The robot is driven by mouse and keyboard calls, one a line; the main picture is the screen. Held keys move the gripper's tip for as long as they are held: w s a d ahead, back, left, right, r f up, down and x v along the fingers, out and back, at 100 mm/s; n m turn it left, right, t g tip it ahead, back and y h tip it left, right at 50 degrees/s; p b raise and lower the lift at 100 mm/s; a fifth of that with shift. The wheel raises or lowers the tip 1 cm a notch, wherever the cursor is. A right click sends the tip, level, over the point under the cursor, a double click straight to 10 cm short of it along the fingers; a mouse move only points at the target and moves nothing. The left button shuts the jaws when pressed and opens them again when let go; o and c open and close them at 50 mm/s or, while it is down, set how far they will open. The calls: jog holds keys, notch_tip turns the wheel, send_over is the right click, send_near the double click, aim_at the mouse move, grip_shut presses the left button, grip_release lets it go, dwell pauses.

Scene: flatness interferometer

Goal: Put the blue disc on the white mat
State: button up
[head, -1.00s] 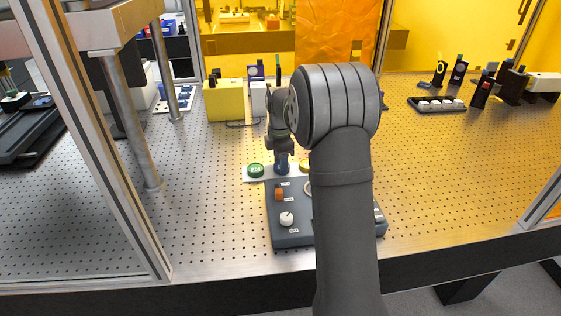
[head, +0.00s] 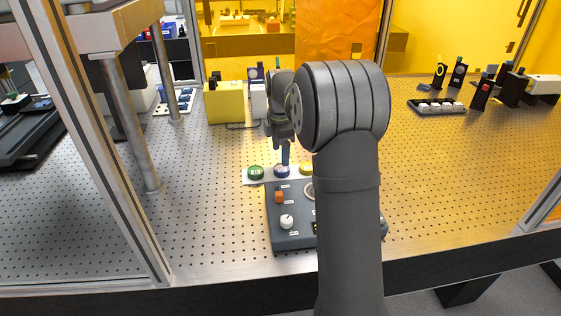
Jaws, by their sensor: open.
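The blue disc (head: 281,171) is at the middle of a row, between a green disc (head: 255,172) and a yellow disc (head: 307,168). The row rests on a flat white strip (head: 247,180), which may be the white mat; no other mat can be told clearly. My gripper (head: 285,160) points down just above the blue disc. It is open, though its fingers are small here and the gap between them is hard to make out. My arm hides what lies to the right of the yellow disc.
A dark control box (head: 290,238) with an orange switch (head: 279,197) and a white knob (head: 287,221) stands in front of the strip. A yellow block (head: 225,102) stands behind. A metal post (head: 130,120) rises at left.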

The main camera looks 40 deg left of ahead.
aim_at(280, 168)
notch_tip(280, 168, up, 6)
jog(key=shift+r, duration=0.25)
jog(key=shift+f, duration=0.1)
notch_tip(280, 168, down, 12)
jog(key=shift+f, duration=0.1)
jog(key=shift+r, duration=1.95)
jog(key=shift+f, duration=0.15)
